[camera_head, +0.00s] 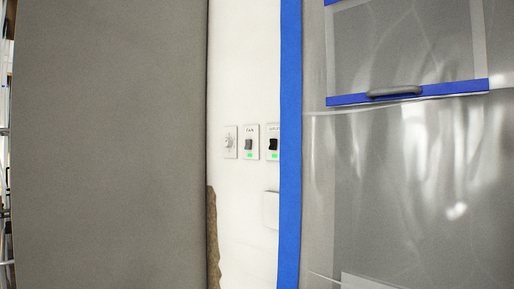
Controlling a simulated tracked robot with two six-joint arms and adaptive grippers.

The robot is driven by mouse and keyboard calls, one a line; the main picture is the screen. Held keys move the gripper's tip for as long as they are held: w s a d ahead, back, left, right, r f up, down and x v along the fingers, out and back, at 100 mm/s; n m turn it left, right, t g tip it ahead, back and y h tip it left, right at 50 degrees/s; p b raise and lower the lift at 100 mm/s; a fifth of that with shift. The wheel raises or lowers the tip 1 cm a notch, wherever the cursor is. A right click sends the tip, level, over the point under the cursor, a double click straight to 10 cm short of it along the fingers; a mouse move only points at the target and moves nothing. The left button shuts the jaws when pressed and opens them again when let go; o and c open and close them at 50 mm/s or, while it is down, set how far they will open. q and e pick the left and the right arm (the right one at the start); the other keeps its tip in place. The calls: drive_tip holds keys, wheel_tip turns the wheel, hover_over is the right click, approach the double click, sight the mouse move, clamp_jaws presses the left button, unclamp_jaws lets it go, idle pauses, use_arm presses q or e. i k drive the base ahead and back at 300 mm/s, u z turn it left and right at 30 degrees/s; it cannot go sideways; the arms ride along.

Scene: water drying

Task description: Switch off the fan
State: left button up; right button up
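A white wall panel in the middle of the head view carries a row of controls. A switch plate (251,142) with a dark rocker has a small label above it that seems to read "FAN", and a green light glows below the rocker. To its right is another plate (272,143) with a black switch and a green light, partly cut off by a blue post. To its left is a plate with a round knob (230,142). The fan itself is not in view. Neither of my grippers is in view.
A large grey panel (110,145) fills the left side. A blue vertical post (290,150) stands right of the switches. Translucent sheeting (410,180) covers the right side, with a blue bar and grey handle (395,92). A pale box (271,210) sits below the switches.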

sight(248, 146)
drive_tip(key=z, duration=0.15)
drive_tip(key=i, duration=0.1)
drive_tip(key=u, duration=0.25)
drive_tip(key=k, duration=0.55)
drive_tip(key=u, duration=0.45)
drive_tip(key=i, duration=1.6)
drive_tip(key=u, duration=0.3)
